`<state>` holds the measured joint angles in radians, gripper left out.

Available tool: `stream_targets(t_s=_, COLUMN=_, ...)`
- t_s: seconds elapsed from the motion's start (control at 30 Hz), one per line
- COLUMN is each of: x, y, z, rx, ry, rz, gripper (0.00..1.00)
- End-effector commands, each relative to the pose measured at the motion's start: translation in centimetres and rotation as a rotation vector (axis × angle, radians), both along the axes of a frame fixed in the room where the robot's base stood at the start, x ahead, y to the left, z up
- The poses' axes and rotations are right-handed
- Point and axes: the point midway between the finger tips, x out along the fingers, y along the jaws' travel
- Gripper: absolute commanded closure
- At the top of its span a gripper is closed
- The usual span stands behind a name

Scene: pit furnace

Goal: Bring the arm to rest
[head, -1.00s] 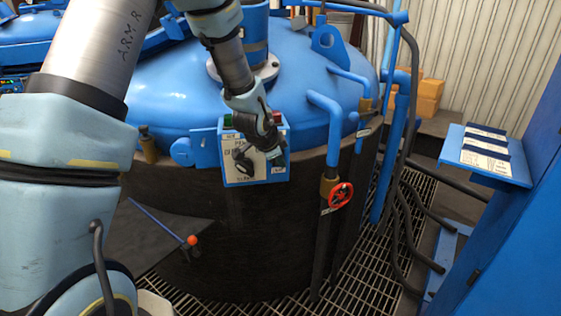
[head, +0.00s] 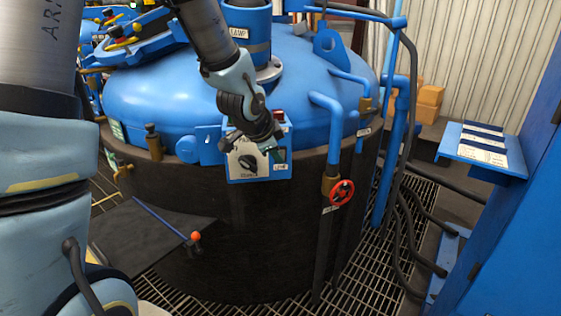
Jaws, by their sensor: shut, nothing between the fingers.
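My gripper (head: 268,145) is at the end of my arm, in front of the upper part of the blue control box (head: 235,173) on the furnace's front. Its fingers are shut with nothing between them. The arm comes in from the upper left over the blue furnace lid (head: 160,95). A black rotary knob (head: 247,163) shows on the box just below and left of the gripper. A red button (head: 279,116) shows at the box's top right. Part of the box's face is hidden behind the gripper; I cannot tell whether they touch.
A red valve wheel (head: 341,192) and blue pipes (head: 328,103) stand right of the box. A lever with an orange knob (head: 195,236) sticks out at lower left beside a dark plate (head: 140,235). A blue shelf (head: 485,150) with labels is at right. Grating floor (head: 375,265) is clear in front.

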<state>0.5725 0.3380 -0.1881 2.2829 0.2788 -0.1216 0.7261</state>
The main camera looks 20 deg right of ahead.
Motion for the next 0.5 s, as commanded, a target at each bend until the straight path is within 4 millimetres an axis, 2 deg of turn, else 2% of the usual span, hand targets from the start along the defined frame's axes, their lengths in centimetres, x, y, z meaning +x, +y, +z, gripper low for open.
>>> stream_targets(t_s=0.5, x=-0.49, y=0.48, z=0.59, rx=0.001, ry=0.0, rz=0.0, gripper=1.0)
